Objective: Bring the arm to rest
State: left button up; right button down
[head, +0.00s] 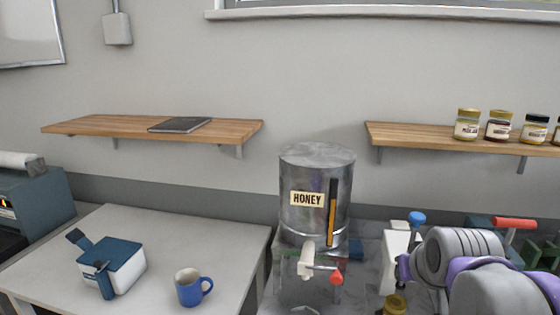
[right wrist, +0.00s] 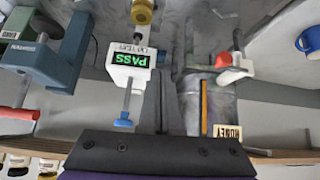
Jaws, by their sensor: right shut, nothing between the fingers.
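My right arm (head: 470,265) reaches in from the lower right of the head view, in front of the bench. Its gripper is hidden behind the arm there. In the right wrist view, which is upside down, my right gripper (right wrist: 161,80) shows its two dark fingers together with nothing between them. It is near a white device (right wrist: 130,65) with a green PASS display and a blue knob. I cannot tell whether they touch. My left arm and gripper are not in view.
A metal honey tank (head: 315,190) with a red-handled tap stands mid-bench, left of my arm. A small jar (head: 394,305) is below the device. A blue mug (head: 189,288) and a blue-white container (head: 112,266) are on the left table. A shelf (head: 450,138) holds several jars.

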jog(key=s+a+f, duration=0.2)
jog(key=s+f, duration=0.4)
jog(key=f, duration=0.3)
jog(key=s+a+f+n+g+y, duration=0.1)
jog(key=s+a+f, duration=0.2)
jog(key=f, duration=0.6)
jog(key=s+a+f+g, duration=0.1)
jog(key=s+a+f, duration=0.1)
jog(key=s+f, duration=0.6)
jog(key=shift+s+a+f+n, duration=0.3)
jog(key=shift+s+a+f, duration=0.05)
jog(key=shift+f, duration=0.4)
